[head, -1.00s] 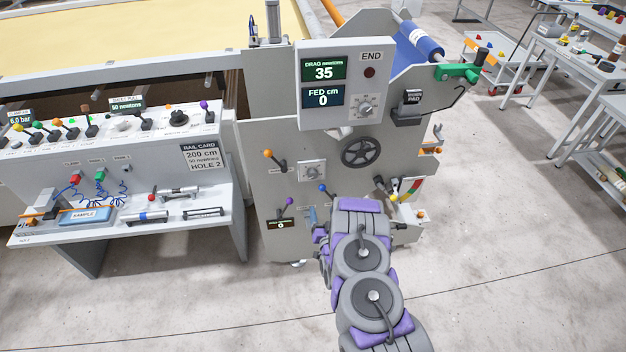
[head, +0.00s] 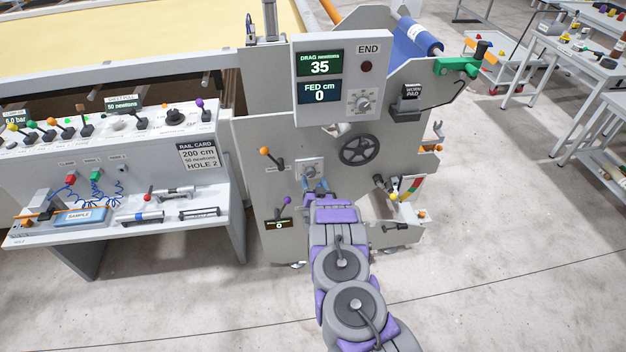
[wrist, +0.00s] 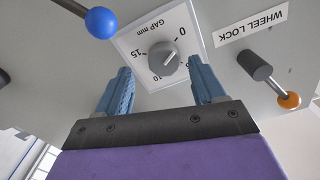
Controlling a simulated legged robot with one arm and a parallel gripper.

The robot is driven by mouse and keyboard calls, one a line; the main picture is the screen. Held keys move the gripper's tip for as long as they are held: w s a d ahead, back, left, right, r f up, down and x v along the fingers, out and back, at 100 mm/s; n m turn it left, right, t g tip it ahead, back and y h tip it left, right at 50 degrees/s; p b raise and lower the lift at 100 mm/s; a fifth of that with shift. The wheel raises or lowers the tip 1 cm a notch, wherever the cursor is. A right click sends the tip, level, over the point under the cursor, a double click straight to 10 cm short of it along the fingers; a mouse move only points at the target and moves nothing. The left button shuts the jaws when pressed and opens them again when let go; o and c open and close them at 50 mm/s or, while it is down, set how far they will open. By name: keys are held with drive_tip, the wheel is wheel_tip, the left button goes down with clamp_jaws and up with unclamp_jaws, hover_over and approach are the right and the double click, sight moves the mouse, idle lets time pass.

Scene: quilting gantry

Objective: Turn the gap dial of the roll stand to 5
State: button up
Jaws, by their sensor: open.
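The gap dial (wrist: 166,58) is a grey knob on a white plate marked "GAP mm", upside down in the wrist view. Marks 0, 15 and 10 are readable; the 5 is not clearly visible, near the right finger. The knob's pale pointer line appears to slant towards the 0 side. In the head view the dial plate (head: 309,168) sits on the grey roll stand (head: 255,150). My gripper (wrist: 160,66) is open, its blue fingers either side of the knob in the picture, with no visible contact. In the head view my gripper (head: 315,187) is just below the dial.
A blue-ball lever (wrist: 101,21) is close by my left finger in the wrist view. An orange-tipped wheel lock lever (wrist: 288,99) is at the right. A black handwheel (head: 360,150) and orange-ball lever (head: 266,151) flank the dial.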

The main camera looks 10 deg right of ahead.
sight(311, 173)
drive_tip(key=shift+w+a, duration=0.25)
drive_tip(key=shift+w, duration=0.45)
drive_tip(key=shift+w+a, duration=0.2)
drive_tip(key=shift+w, duration=0.45)
drive_tip(key=shift+d, duration=0.35)
drive_tip(key=shift+a, duration=0.25)
drive_tip(key=c, duration=0.8)
drive_tip(key=shift+d, duration=0.1)
drive_tip(key=shift+c, duration=1.3)
